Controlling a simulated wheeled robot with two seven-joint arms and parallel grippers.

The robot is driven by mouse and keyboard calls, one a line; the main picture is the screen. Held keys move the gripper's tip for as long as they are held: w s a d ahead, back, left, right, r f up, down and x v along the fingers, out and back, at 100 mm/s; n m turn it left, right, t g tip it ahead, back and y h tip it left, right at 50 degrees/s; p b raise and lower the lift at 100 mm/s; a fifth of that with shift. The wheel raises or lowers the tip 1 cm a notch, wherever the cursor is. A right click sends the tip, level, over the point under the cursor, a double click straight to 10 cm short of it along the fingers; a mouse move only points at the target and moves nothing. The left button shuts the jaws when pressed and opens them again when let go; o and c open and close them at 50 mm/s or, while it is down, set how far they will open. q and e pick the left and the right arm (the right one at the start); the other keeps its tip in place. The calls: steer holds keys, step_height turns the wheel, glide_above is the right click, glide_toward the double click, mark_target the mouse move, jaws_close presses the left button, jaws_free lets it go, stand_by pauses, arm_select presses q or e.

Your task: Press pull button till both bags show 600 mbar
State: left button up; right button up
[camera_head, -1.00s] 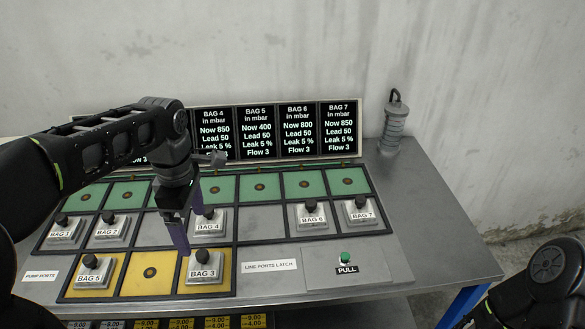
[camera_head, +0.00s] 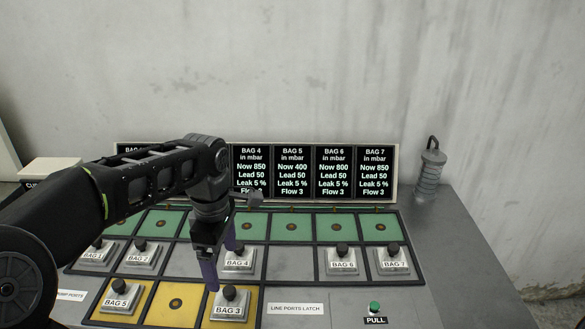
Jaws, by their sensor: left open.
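The green PULL button (camera_head: 374,307) sits on the bench at the lower right, with nothing touching it. Display panels above the board show Bag 4 (camera_head: 252,172) at 850, Bag 5 (camera_head: 293,172) at 400, Bag 6 (camera_head: 334,172) at 800 and Bag 7 (camera_head: 374,172) at 850 mbar. Panels further left are hidden by my left arm. The BAG 3 block (camera_head: 229,303) and BAG 5 block (camera_head: 118,297) sit in yellow cells. My left gripper (camera_head: 219,268) is open, pointing down over the board, just behind BAG 3 and left of the BAG 4 block (camera_head: 239,259). My right gripper is out of view.
BAG 6 (camera_head: 342,259), BAG 7 (camera_head: 391,260), BAG 1 (camera_head: 96,252) and BAG 2 (camera_head: 142,256) blocks stand in grey cells. The green cells behind hold no blocks. A grey ringed cylinder (camera_head: 430,172) stands at the back right. The bench's right side is clear.

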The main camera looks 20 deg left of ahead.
arm_select(q)
steer(key=shift+c, duration=0.4)
jaws_close()
stand_by(0.4)
stand_by(0.8)
